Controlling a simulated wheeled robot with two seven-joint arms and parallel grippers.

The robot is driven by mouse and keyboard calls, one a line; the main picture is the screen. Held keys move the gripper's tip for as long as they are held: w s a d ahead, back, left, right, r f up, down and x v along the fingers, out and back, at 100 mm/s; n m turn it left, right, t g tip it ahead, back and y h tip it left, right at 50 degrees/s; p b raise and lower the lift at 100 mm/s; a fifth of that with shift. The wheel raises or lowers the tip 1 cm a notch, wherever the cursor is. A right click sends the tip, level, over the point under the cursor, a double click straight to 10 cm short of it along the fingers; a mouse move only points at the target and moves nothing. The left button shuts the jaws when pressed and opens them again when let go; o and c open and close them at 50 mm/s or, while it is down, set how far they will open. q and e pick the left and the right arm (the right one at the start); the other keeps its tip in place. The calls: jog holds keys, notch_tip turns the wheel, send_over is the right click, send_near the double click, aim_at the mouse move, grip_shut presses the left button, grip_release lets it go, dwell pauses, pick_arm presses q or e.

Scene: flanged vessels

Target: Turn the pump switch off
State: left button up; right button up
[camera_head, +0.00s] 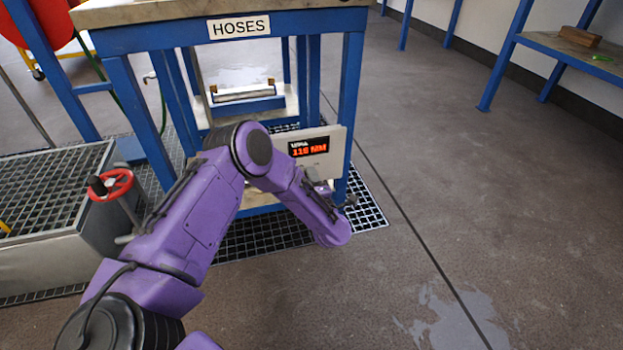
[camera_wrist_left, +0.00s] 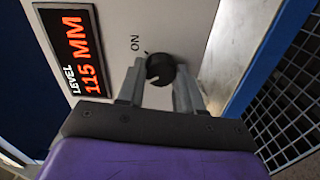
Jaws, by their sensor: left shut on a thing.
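The pump switch is a round black knob (camera_wrist_left: 160,70) on a pale panel (camera_wrist_left: 200,20), with the word ON printed beside it. My left gripper (camera_wrist_left: 161,88) is shut on the knob, one finger on each side. In the head view, my purple left arm reaches the panel (camera_head: 319,143) under the blue table, and the left gripper (camera_head: 322,187) is small and partly hidden by the arm. The knob's exact pointing direction is hard to read. My right gripper is not in view.
A red level display (camera_wrist_left: 80,48) on the panel reads 115 MM. The panel hangs by a blue leg of the HOSES table (camera_head: 353,90). A red handwheel (camera_head: 110,185) stands at left beside a grated basin (camera_head: 45,190). The floor at right is open.

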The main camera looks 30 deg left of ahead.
pick_arm(q)
jog(key=shift+d+n, duration=0.15)
jog(key=shift+n, duration=0.45)
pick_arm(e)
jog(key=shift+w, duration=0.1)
pick_arm(q)
jog(key=o, duration=1)
jog(key=shift+o, duration=0.2)
jog(key=p+v, duration=0.4)
jog(key=v, duration=0.6)
jog(key=shift+s, duration=0.3)
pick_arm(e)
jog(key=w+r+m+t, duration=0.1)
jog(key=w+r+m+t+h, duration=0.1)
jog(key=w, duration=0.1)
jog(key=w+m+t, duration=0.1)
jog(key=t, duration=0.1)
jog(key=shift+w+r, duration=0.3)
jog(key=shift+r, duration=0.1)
pick_arm(q)
jog(key=shift+d+r, duration=0.1)
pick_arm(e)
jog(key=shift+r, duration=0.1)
